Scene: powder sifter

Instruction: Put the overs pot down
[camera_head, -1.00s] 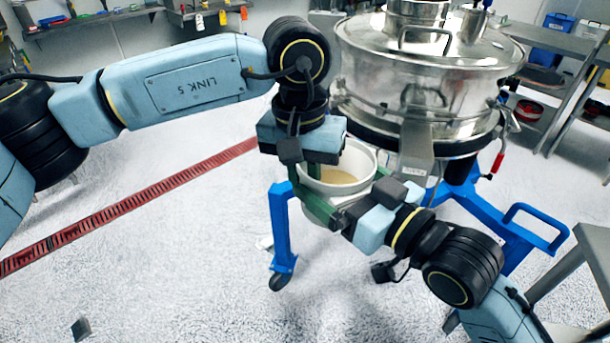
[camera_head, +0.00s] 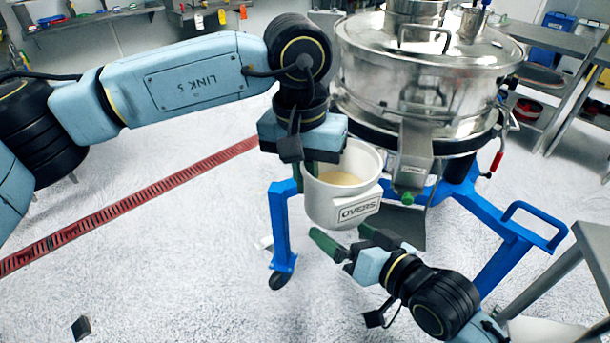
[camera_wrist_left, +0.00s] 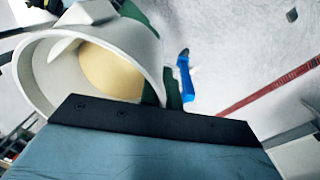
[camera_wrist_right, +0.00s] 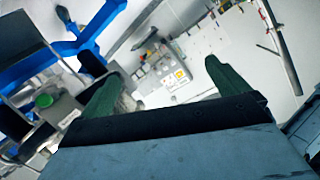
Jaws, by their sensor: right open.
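The overs pot (camera_head: 340,210) is a white pot labelled OVERS with pale tan powder in it. It hangs upright above the floor, in front of the sifter's outlet chute (camera_head: 414,155). My left gripper (camera_head: 309,172) is shut on the pot's left side; its fingertips are partly hidden. In the left wrist view the pot (camera_wrist_left: 48,80) fills the upper left, with green fingers at its wall. My right gripper (camera_head: 347,240) is open and empty, just below and in front of the pot, apart from it. Its spread green fingers show in the right wrist view (camera_wrist_right: 165,88).
The steel sifter (camera_head: 420,75) stands behind the pot on a blue wheeled frame (camera_head: 500,222). A grey table (camera_head: 580,262) edges in at the right. A red floor grate (camera_head: 130,207) crosses the left. The white floor at front left is mostly clear.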

